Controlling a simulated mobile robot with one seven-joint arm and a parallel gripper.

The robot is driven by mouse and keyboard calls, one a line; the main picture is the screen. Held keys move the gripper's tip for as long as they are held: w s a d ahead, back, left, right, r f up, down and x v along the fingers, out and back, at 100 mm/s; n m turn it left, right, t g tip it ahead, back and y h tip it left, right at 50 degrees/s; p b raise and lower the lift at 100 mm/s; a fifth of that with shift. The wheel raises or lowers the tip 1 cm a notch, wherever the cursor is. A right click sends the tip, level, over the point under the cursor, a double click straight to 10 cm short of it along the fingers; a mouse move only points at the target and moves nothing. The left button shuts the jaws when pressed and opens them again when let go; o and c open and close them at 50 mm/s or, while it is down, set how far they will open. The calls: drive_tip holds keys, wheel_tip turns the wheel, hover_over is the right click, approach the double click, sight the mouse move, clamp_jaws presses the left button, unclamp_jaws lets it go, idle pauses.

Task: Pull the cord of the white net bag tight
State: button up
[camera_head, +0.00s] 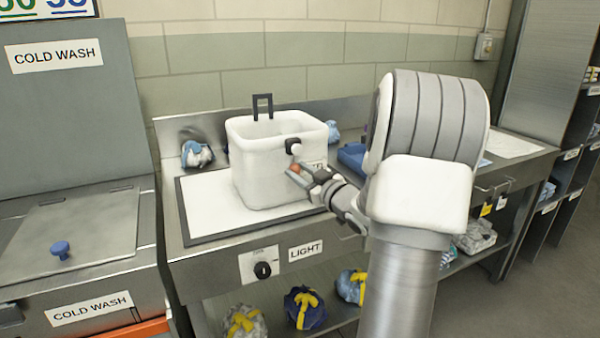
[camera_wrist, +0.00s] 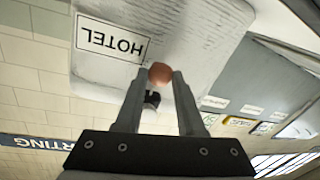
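The white net bag (camera_head: 262,170) stands upright and open-topped on the pale tray of the bench. Its front face shows a label, reading HOTEL upside down in the wrist view (camera_wrist: 195,40). A black fitting (camera_head: 292,146) and a small white ball (camera_head: 297,150) sit near its front right rim. My gripper (camera_head: 298,171) is at the bag's front right corner. Its fingertips close on both sides of a small orange-brown ball (camera_wrist: 160,73), apparently the cord's end. The cord itself is too thin or hidden to make out.
A COLD WASH bin (camera_head: 78,240) with a blue knob stands at the left. A dark bracket (camera_head: 262,106) rises behind the bag. Bundles (camera_head: 197,153) lie beside and behind it. Tied bundles (camera_head: 305,308) lie on the shelf below. A shelf rack (camera_head: 575,140) stands at the right.

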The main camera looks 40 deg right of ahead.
clamp_jaws()
drive_tip(key=shift+f, duration=0.1)
idle(0.9)
wheel_tip(320, 180, down, 7)
drive_tip(key=b, duration=0.5)
drive_tip(key=o, duration=0.9)
unclamp_jaws()
drive_tip(key=shift+r, duration=0.2)
drive_tip(key=shift+c, duration=0.2)
